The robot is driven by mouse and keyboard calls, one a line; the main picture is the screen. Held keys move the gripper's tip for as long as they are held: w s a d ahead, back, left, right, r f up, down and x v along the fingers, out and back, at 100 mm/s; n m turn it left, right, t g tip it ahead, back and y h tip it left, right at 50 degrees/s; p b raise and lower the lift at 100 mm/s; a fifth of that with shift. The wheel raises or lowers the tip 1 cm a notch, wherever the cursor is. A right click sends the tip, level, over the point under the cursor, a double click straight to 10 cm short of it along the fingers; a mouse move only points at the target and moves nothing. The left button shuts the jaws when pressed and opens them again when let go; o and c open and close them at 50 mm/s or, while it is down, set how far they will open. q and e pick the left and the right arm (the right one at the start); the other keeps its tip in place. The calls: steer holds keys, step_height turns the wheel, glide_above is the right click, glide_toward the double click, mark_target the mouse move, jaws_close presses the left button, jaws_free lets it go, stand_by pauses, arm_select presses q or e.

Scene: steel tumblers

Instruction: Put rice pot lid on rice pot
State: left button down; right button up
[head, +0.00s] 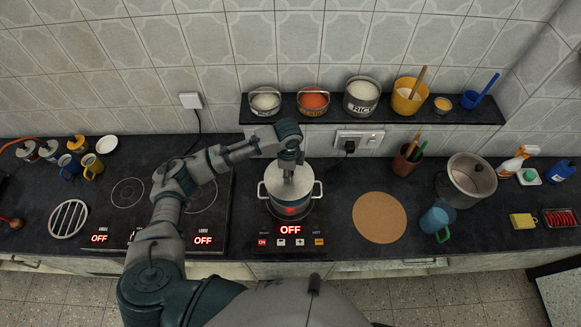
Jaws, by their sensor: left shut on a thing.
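The rice pot (289,211) is a steel pot with two side handles, standing on the small single hob in the middle of the counter. The round grey rice pot lid (306,176) is over the pot's mouth and hides its inside. I cannot tell whether the lid rests on the rim or hangs just above it. My left gripper (288,174) points down at the lid's centre and is shut on the lid; its own fingers hide the grip. My right gripper is not in view.
A cork mat (379,218), a blue mug (434,221) and a large pot (471,177) are to the right. A wall shelf (336,102) with several containers hangs behind. A double hob (205,222) and a round rack (69,219) are left.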

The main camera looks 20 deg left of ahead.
arm_select(q)
steer(key=shift+d+m, duration=0.2)
steer(key=shift+m, duration=0.7)
steer(key=shift+f+b, duration=0.5)
steer(key=shift+f, duration=2.1)
steer(key=shift+p, duration=0.6)
steer(key=shift+f, duration=0.75)
